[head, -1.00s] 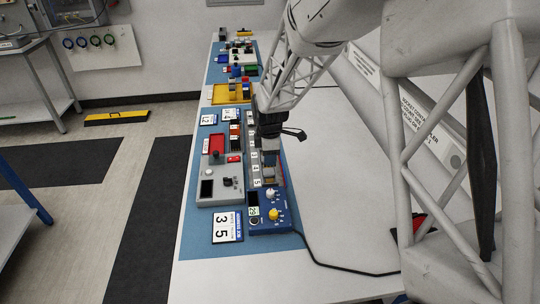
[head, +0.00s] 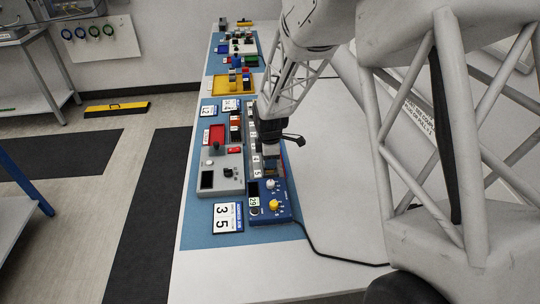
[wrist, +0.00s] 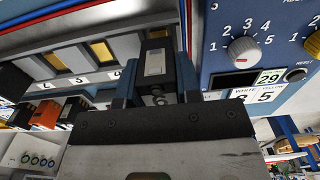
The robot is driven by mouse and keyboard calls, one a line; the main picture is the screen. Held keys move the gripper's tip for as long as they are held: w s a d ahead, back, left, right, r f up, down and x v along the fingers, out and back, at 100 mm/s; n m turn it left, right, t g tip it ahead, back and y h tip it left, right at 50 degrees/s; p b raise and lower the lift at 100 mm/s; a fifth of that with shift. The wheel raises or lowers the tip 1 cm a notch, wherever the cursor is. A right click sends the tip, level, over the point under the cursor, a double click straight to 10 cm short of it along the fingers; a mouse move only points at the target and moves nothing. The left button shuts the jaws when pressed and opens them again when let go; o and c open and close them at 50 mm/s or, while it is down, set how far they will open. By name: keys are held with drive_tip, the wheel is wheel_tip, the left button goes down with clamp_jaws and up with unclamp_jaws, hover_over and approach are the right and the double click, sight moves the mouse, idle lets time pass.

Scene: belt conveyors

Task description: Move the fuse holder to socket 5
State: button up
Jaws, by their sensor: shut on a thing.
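My gripper (wrist: 156,88) is shut on a dark fuse holder (wrist: 156,62) with a grey label on its face. In the wrist view the holder is between the two fingers, at the end of the socket row beside the blue control panel. Socket labels 3 and 4 (wrist: 118,73) show to its left, with brass contacts in the open bays. In the head view my gripper (head: 270,142) is over the near part of the socket strip, above label 5 (head: 256,173). The fingers hide the holder's base, so I cannot tell whether it is seated.
The blue control box (head: 270,208) with a yellow knob stands at the near end of the strip. A black cable runs across the clear white table at right.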

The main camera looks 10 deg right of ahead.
drive_tip(key=shift+f, duration=0.4)
drive_tip(key=shift+f, duration=0.85)
idle(2.3)
drive_tip(key=o, duration=1.4)
drive_tip(key=shift+r, duration=0.1)
drive_tip(key=shift+o, duration=0.2)
drive_tip(key=shift+r, duration=3.65)
